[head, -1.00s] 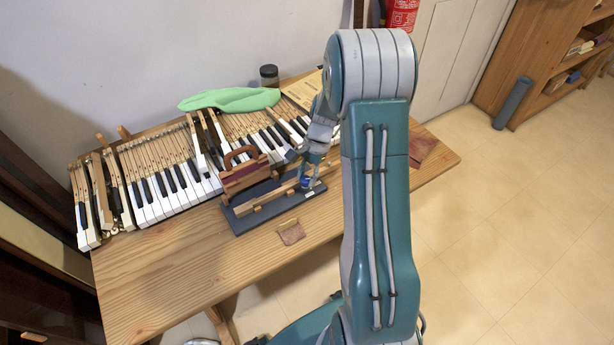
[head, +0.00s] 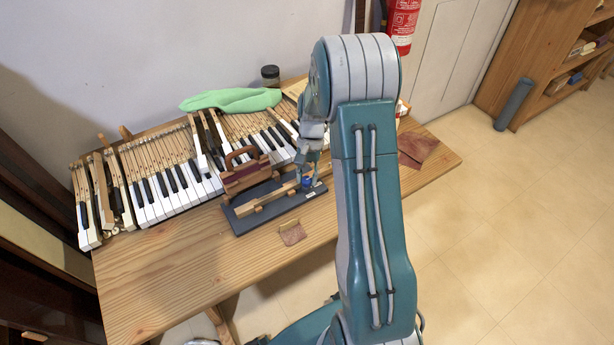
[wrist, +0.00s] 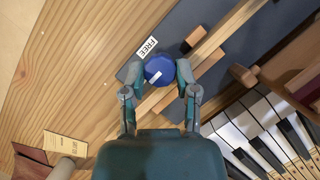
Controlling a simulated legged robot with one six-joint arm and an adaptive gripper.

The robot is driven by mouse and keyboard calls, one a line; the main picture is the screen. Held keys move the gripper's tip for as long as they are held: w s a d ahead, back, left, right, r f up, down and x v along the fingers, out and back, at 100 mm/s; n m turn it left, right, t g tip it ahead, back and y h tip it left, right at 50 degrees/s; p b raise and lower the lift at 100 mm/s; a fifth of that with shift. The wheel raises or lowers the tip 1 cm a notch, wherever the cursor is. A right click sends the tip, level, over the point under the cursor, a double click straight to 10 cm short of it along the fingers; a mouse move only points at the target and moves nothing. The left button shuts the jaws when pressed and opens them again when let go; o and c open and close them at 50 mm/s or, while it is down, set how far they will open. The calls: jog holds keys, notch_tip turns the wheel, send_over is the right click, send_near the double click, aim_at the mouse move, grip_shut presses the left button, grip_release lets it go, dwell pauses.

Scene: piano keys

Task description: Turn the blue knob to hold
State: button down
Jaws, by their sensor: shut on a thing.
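The blue knob (wrist: 158,68) is round with a white mark on its face, near the end of the dark base (wrist: 203,16). The mark lies slanted, toward the lower left of the knob in the wrist view. A white label reading FREE (wrist: 147,46) is beside the knob; no hold label is readable. My gripper (wrist: 158,73) has a finger on either side of the knob and is shut on it. In the head view the knob (head: 309,183) is small and partly covered by my gripper (head: 309,174).
Wooden bars (wrist: 214,39) lie along the base. A handled wooden block (head: 246,174) and piano keys (head: 168,190) are behind it. A green cloth (head: 232,99) and dark jar (head: 270,76) are farther back. The table's front left (head: 180,262) is clear.

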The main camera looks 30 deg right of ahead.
jog(key=shift+w, duration=0.2)
jog(key=shift+c, duration=1.8)
grip_release()
jog(key=shift+r, duration=0.1)
jog(key=v, duration=1.1)
jog(key=shift+r, duration=0.3)
jog(key=shift+w+d, duration=0.1)
